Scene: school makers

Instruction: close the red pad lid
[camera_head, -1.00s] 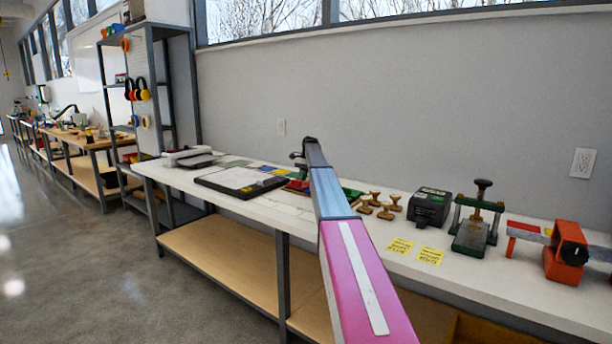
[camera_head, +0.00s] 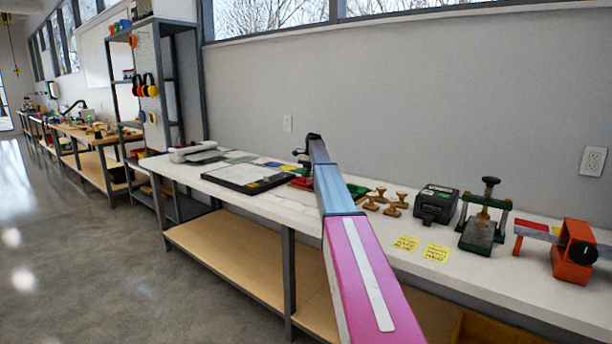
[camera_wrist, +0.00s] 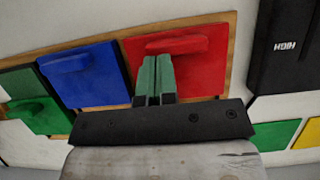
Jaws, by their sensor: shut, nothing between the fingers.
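The red pad (camera_wrist: 205,75) shows in the wrist view as a flat red square with a raised red bar across it, on a wood-edged board (camera_wrist: 232,45). My gripper (camera_wrist: 155,62) is shut and empty, its green fingers overlapping the red square and its bar. I cannot tell whether they touch, nor how far the lid stands open. In the head view a red patch (camera_head: 301,183) beside my arm appears to be this pad; my arm hides much of that area, and the fingertips are not clear there.
A blue pad (camera_wrist: 90,80) and a green pad (camera_wrist: 32,112) are left of the red one. A black-edged board (camera_wrist: 280,75) is at right. The white bench (camera_head: 290,211) also holds wooden stamps (camera_head: 380,197), a black box (camera_head: 436,204) and a press (camera_head: 483,225).

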